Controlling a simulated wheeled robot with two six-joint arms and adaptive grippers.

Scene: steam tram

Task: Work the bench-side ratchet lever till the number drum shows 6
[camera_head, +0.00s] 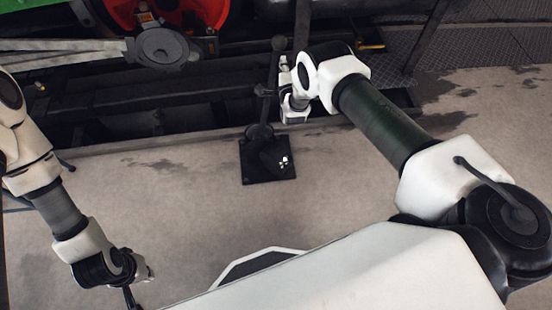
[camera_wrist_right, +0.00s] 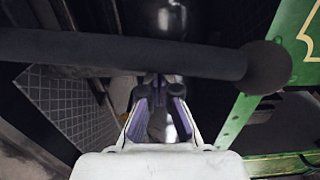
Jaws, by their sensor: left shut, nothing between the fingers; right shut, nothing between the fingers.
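The ratchet lever (camera_head: 264,100) is a dark rod with a ball knob (camera_head: 278,45), rising from a black base plate (camera_head: 254,175) on the floor. A dark rounded housing (camera_head: 272,155) on the plate bears small white marks; no number is readable. My right gripper (camera_head: 289,92) is shut and empty, just right of the lever. In the right wrist view the lever's rod (camera_wrist_right: 120,52) and knob (camera_wrist_right: 268,67) cross just above the fingertips of this gripper (camera_wrist_right: 160,88); I cannot tell whether they touch. My left gripper (camera_head: 142,273) is shut and empty at lower left, far from the lever.
Behind the lever is the tram's dark undercarriage, with a red wheel (camera_head: 205,12) and a grey rod end (camera_head: 163,47). A checkered metal plate (camera_head: 490,45) lies at upper right. The pale floor (camera_head: 180,205) around the base plate is clear.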

